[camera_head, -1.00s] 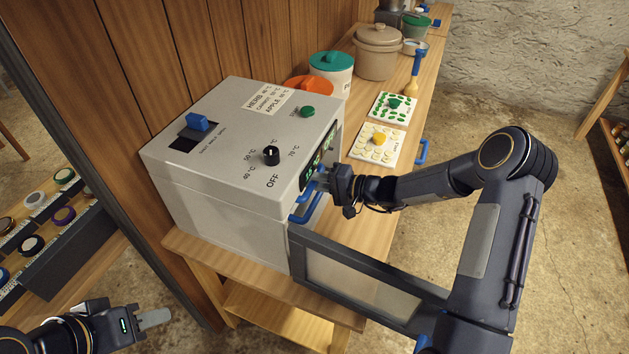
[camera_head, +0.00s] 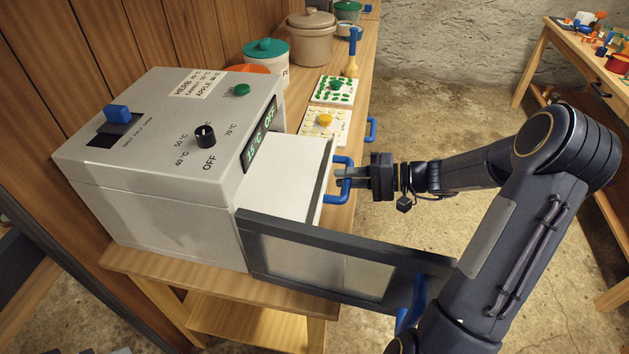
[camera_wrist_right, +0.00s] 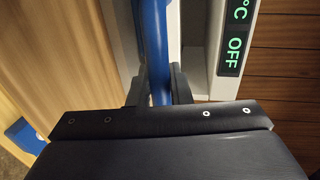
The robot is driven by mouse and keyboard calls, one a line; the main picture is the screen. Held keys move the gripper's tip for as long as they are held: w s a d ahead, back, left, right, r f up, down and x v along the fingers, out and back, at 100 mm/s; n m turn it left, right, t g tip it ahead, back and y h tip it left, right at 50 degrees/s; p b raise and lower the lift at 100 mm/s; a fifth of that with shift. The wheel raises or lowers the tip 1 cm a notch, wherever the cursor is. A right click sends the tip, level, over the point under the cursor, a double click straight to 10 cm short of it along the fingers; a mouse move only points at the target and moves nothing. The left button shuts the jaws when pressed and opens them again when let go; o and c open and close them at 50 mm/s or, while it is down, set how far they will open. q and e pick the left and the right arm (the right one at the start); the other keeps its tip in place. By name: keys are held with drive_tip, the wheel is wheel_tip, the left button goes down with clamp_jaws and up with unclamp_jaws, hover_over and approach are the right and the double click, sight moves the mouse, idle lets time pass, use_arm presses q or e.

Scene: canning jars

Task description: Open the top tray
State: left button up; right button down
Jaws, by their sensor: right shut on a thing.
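The grey dehydrator box (camera_head: 165,165) stands on the wooden bench with its dark-framed door (camera_head: 330,262) swung open toward the front right. The white top tray (camera_head: 285,180) sticks well out of the box's front, below the green display. Its blue handle (camera_head: 337,182) is at the tray's outer end. My right gripper (camera_head: 348,179) is shut on the blue handle. The right wrist view also shows the blue handle (camera_wrist_right: 155,50) between the fingers. My left gripper is not in view.
The open door with its blue handle (camera_head: 413,300) lies between the tray and my right arm's upper links. Two white trays of pieces (camera_head: 325,124) (camera_head: 332,90) lie on the bench (camera_head: 367,75) behind. Pots and a blue-handled brush (camera_head: 352,55) stand farther back.

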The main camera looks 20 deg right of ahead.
drive_tip(key=shift+f+b+v, duration=0.2)
drive_tip(key=shift+b+v, duration=0.05)
drive_tip(key=shift+v, duration=0.85)
drive_tip(key=shift+f+b+v, duration=0.2)
drive_tip(key=shift+f+v, duration=0.05)
drive_tip(key=shift+v, duration=0.85)
drive_tip(key=c, duration=1.4)
unclamp_jaws()
drive_tip(key=shift+d, duration=0.1)
drive_tip(key=b+v, duration=0.1)
drive_tip(key=v, duration=0.6)
drive_tip(key=shift+s+d+r, duration=0.1)
drive_tip(key=shift+s+d, duration=0.15)
